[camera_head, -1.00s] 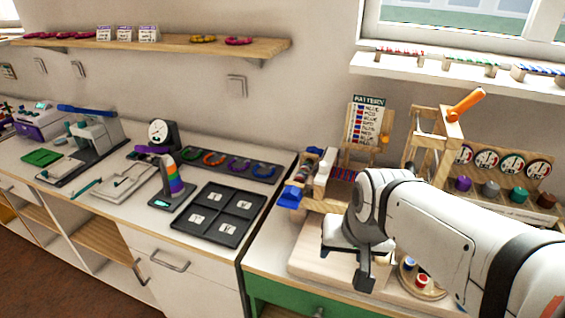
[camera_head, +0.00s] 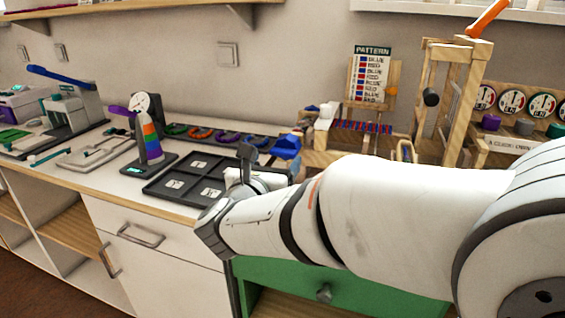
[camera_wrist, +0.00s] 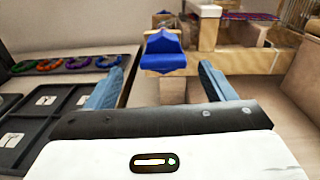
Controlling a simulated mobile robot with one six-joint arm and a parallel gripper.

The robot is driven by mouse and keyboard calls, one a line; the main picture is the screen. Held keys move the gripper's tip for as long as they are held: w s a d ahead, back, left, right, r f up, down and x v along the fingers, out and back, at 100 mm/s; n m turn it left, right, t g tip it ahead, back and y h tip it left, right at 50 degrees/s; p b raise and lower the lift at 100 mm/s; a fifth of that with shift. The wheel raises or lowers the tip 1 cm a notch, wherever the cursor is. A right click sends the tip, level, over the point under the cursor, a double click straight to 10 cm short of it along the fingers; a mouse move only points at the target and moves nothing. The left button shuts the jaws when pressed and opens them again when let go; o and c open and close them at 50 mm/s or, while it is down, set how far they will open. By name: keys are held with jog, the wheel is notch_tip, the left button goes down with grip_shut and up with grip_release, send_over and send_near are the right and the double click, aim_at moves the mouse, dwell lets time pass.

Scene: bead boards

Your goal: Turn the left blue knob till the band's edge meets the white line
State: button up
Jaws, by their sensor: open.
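The left blue knob (camera_head: 287,146) sticks out at the left end of a wooden bead loom (camera_head: 322,158). In the wrist view the blue knob (camera_wrist: 164,52) is straight ahead, between and beyond my two fingers. My gripper (camera_wrist: 160,82) is open and empty, with a finger on each side of the knob's line and apart from it. In the head view my gripper (camera_head: 250,165) is just left of and below the knob, partly hidden by my arm. A red and blue beaded band (camera_head: 362,128) lies on the loom. I cannot make out the white line.
A black compartment tray (camera_head: 195,178) lies left of my gripper, with coloured rings (camera_head: 228,137) behind it. A pattern board (camera_head: 370,75) and a wooden frame with an orange handle (camera_head: 487,18) stand at the right. My arm hides the counter in front.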

aim_at(282, 154)
jog(key=shift+d+f+m, duration=0.15)
jog(key=shift+m, duration=0.15)
jog(key=x, duration=0.7)
jog(key=shift+w+d, duration=0.2)
jog(key=shift+w, duration=0.05)
jog(key=shift+c, duration=0.6)
jog(key=c, duration=0.9)
jog(key=shift+o, duration=0.2)
jog(key=shift+b, duration=0.3)
